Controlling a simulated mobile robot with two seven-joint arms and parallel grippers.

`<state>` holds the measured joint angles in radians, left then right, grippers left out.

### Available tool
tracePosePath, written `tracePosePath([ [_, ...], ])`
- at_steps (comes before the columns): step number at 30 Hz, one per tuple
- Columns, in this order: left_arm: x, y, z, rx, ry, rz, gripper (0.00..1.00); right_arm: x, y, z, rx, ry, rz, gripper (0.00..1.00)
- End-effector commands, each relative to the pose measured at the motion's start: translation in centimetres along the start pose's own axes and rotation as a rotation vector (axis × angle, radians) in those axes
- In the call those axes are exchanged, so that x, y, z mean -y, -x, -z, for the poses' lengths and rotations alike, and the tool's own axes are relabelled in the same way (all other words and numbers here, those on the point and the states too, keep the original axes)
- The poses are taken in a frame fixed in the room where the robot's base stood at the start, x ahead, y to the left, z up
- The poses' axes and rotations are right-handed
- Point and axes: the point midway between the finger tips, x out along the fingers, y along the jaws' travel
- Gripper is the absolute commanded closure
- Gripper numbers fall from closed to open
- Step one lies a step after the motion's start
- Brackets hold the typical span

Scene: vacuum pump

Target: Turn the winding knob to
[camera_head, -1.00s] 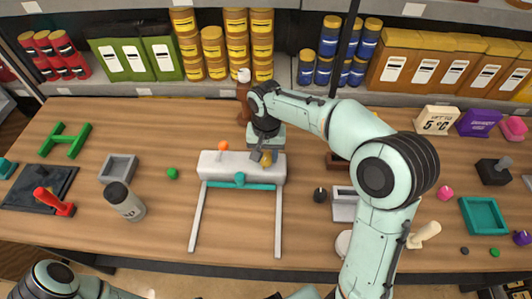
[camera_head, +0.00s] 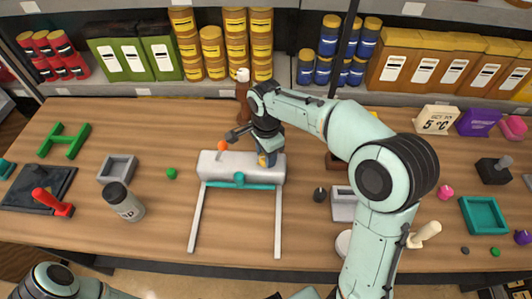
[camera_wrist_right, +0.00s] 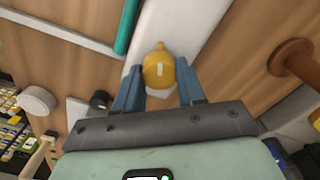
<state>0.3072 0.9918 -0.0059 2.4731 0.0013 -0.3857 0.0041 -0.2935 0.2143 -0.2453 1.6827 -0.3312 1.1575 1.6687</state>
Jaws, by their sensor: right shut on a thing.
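The pale grey pump block (camera_head: 215,168) lies on the table, with two long pale legs toward me, a teal bar (camera_head: 255,187) along its front and an orange ball (camera_head: 222,146) at its left. The yellow winding knob (camera_wrist_right: 158,68) sits at the block's right end, with a short white mark on its face. My right gripper (camera_head: 266,160) reaches down over that end. In the right wrist view its blue fingers (camera_wrist_right: 159,82) stand on both sides of the knob, shut on it. In the head view the gripper mostly hides the knob. My left gripper is out of view.
A brown bottle (camera_head: 243,90) stands behind the pump. A grey square tray (camera_head: 118,168), a dark cup (camera_head: 125,203) and a green knob (camera_head: 172,173) are at left. A black knob (camera_head: 319,194) is right of the pump. Bare table lies between the pump's legs.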

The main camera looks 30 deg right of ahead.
Motion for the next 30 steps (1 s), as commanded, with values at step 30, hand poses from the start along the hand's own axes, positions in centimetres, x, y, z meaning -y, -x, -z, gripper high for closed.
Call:
tracePosePath([
  [30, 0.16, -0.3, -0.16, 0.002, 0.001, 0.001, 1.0, -0.1, 0.03, -0.02, 0.0, -0.83, 0.001, 0.91],
])
